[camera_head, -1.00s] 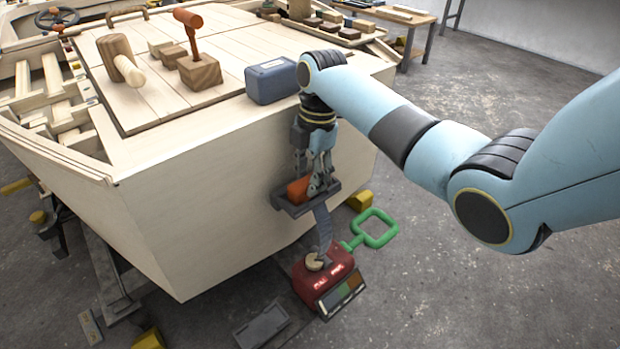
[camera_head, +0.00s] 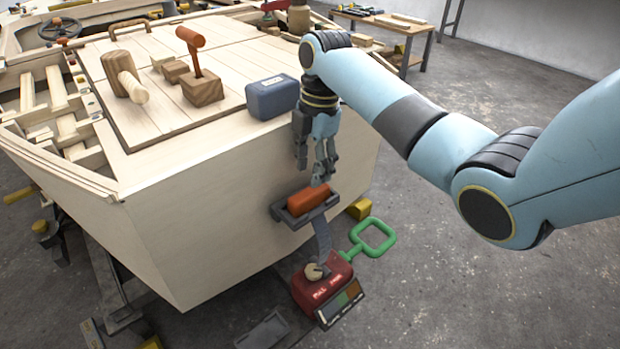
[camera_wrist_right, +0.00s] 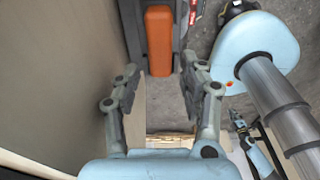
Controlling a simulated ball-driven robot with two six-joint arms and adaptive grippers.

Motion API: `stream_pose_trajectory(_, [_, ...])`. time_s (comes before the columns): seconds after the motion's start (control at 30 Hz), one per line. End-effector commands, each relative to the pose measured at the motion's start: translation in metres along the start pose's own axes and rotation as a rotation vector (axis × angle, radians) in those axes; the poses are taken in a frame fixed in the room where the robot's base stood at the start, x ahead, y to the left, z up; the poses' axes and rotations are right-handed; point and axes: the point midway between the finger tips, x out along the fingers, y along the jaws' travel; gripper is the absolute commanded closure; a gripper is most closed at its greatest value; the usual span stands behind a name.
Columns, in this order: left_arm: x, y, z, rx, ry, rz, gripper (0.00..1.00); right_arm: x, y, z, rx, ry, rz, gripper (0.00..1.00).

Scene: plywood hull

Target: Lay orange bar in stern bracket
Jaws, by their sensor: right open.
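The orange bar (camera_head: 308,200) lies in the dark grey stern bracket (camera_head: 283,217), which is fixed to the plywood stern. My right gripper (camera_head: 316,176) is above the bar, open and empty, with a gap between its fingertips and the bar. In the right wrist view the orange bar (camera_wrist_right: 159,42) lies in the dark bracket (camera_wrist_right: 133,40), beyond the spread fingers of the right gripper (camera_wrist_right: 156,88). My left gripper is not in view.
A red box (camera_head: 322,287) with a green loop handle (camera_head: 372,237) hangs below the bracket. A blue-grey case (camera_head: 272,97) stands on the deck edge close to my right wrist.

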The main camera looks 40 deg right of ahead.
Motion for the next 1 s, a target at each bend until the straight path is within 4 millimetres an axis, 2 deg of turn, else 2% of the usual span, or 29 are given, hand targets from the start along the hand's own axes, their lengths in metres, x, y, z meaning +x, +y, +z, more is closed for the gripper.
stream_pose_trajectory(0.03, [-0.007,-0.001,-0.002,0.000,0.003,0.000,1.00,-0.017,0.001,0.000,0.000,-0.002,0.005,0.57])
stream_pose_trajectory(0.1, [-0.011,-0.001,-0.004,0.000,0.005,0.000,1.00,-0.031,0.001,0.000,0.000,-0.002,0.004,0.57])
stream_pose_trajectory(0.3, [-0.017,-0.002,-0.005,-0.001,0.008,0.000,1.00,-0.058,0.001,0.000,0.000,-0.001,0.001,0.57])
stream_pose_trajectory(0.47, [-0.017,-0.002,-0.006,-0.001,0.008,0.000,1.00,-0.063,0.000,0.000,0.001,0.000,0.000,0.57])
stream_pose_trajectory(1.0, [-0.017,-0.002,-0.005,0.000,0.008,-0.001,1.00,-0.060,-0.002,0.000,0.001,0.001,-0.005,0.57])
